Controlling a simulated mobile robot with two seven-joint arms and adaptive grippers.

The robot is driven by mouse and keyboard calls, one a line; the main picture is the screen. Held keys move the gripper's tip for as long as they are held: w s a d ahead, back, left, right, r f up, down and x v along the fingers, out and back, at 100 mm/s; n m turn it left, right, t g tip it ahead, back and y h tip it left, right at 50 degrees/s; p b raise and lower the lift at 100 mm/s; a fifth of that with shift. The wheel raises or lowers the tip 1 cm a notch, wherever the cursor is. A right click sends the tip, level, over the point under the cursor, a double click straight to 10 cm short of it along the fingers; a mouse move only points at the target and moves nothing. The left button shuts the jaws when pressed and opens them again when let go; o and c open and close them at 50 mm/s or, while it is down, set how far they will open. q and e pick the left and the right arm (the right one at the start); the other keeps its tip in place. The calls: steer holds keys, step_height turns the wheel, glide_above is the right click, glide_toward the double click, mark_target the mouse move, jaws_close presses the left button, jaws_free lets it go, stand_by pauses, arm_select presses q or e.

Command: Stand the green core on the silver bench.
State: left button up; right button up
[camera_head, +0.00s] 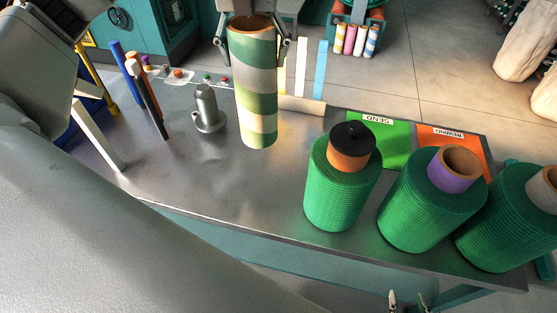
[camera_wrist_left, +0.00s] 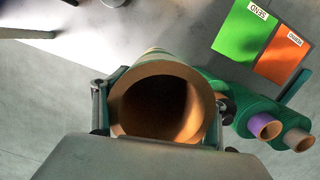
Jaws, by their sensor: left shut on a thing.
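The green core (camera_head: 257,88) is a hollow tube with green and cream bands. It is upright above the silver bench (camera_head: 225,175); I cannot tell whether its lower end touches the top. My left gripper (camera_head: 253,45) is shut around its upper part. The left wrist view looks down into the core's open brown end (camera_wrist_left: 160,68), with the left gripper's fingers (camera_wrist_left: 160,108) on both sides. Two fingertips of my right gripper (camera_head: 408,299) show apart and empty at the bottom edge of the head view, in front of the bench; the rest is out of view.
A grey metal peg on a round base (camera_head: 207,112) stands left of the core. Several green net rolls (camera_head: 343,185) stand on the right, before green (camera_head: 385,145) and orange (camera_head: 458,145) mats.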

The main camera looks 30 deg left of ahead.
arm_select(q)
step_height(320, 180, down, 20)
steer(key=m+b, duration=0.2)
steer(key=b, duration=0.5)
steer(key=shift+a+b, duration=0.15)
steer(key=shift+b, duration=0.25)
steer(key=shift+r, duration=0.15)
steer(key=o, duration=2.1)
steer(key=shift+f, duration=0.2)
steer(key=shift+r, duration=0.1)
